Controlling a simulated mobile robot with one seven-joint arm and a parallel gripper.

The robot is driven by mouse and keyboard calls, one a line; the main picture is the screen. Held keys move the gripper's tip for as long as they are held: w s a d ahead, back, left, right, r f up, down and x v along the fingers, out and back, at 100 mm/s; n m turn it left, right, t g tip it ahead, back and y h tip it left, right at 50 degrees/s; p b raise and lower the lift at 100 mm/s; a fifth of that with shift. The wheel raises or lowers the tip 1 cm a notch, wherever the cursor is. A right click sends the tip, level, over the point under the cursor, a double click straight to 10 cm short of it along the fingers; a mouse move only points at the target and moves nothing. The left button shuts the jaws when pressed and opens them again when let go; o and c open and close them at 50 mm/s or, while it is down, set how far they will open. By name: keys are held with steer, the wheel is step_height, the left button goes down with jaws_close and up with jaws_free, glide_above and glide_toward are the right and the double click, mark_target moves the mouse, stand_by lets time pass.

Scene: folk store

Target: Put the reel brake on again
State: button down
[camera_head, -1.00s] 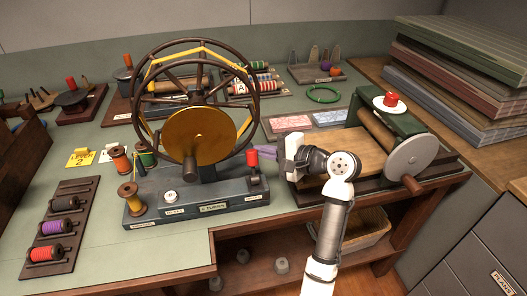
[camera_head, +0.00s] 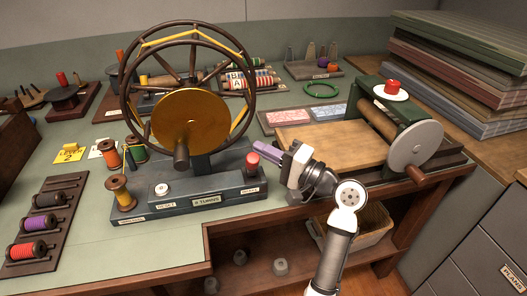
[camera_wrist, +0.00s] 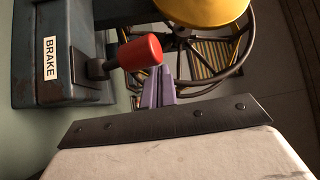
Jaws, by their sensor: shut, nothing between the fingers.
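The reel brake is a short lever with a red knob (camera_head: 252,160) at the right end of the winder's dark base (camera_head: 205,191). In the wrist view the red knob (camera_wrist: 140,52) leans out on its dark stem from a block with a BRAKE label (camera_wrist: 51,60). My gripper (camera_head: 260,147) is shut and empty, its purple fingers just right of and behind the knob. In the wrist view my gripper's fingertips (camera_wrist: 162,75) lie close beside the knob; I cannot tell whether they touch it. The reel (camera_head: 190,85) stands upright above the base, with a brass disc (camera_head: 190,117) in front.
A wooden board (camera_head: 330,145) and a roller press with a grey wheel (camera_head: 416,145) stand to the right. Thread spools (camera_head: 120,192) stand at the base's left. A spool rack (camera_head: 42,224) lies at the far left. A basket (camera_head: 365,225) sits below the bench.

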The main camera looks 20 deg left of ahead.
steer(key=shift+s+d+f, duration=0.1)
steer(key=shift+s+d, duration=0.1)
steer(key=shift+s, duration=0.1)
steer(key=shift+s+d+b, duration=0.1)
steer(key=shift+b, duration=0.2)
steer(key=shift+d+f, duration=0.1)
stand_by(0.5)
